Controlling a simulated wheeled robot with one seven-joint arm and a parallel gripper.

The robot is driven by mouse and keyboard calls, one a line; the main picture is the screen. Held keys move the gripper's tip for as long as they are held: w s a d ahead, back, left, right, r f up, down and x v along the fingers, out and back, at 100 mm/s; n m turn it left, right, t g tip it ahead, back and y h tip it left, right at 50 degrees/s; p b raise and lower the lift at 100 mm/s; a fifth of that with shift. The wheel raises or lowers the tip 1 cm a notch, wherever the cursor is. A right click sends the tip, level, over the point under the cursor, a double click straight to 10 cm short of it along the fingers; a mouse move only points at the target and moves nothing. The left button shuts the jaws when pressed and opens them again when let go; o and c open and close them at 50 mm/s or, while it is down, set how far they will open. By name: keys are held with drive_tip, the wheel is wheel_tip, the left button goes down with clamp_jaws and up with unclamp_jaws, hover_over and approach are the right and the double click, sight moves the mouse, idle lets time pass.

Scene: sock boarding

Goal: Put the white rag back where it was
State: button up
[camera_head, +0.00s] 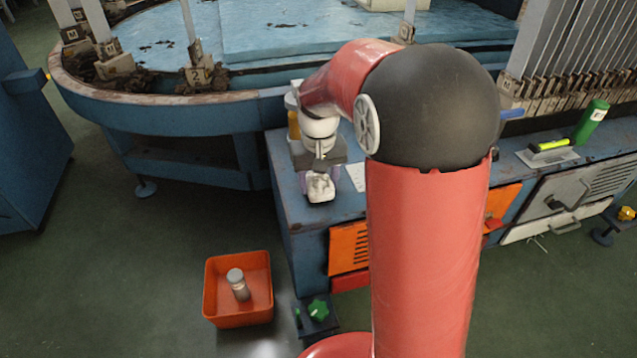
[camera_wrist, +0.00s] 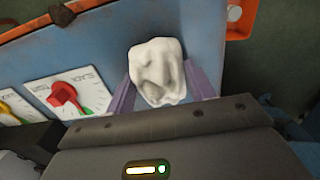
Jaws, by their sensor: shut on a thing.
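The white rag (camera_wrist: 157,70) is a crumpled lump between the two purple fingers of my gripper (camera_wrist: 163,95) in the wrist view. My gripper is shut on it. In the head view the rag (camera_head: 320,187) shows below my gripper (camera_head: 319,175), over the near left corner of the blue bench top (camera_head: 310,218). I cannot tell whether the rag touches the bench surface. The lower part of the rag is partly hidden by the fingers and gripper body in the wrist view.
An orange bin (camera_head: 238,317) with a jar (camera_head: 238,284) in it stands on the floor below the bench. Dial plates with a red knob (camera_wrist: 65,97) lie left of the rag. A green cylinder (camera_head: 592,122) and a yellow marker (camera_head: 549,145) are further right on the bench.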

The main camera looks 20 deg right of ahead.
sight(319, 178)
drive_tip(key=shift+f, duration=0.3)
drive_tip(key=o, duration=0.9)
drive_tip(key=shift+o, duration=0.2)
wheel_tip(319, 178, up, 11)
drive_tip(key=shift+r+p, duration=0.1)
drive_tip(key=shift+p, duration=1.1)
drive_tip(key=s+r+t, duration=0.1)
drive_tip(key=s+t, duration=0.4)
drive_tip(key=s, duration=1.7)
drive_tip(key=shift+r+t, duration=0.3)
drive_tip(key=shift+r, duration=0.05)
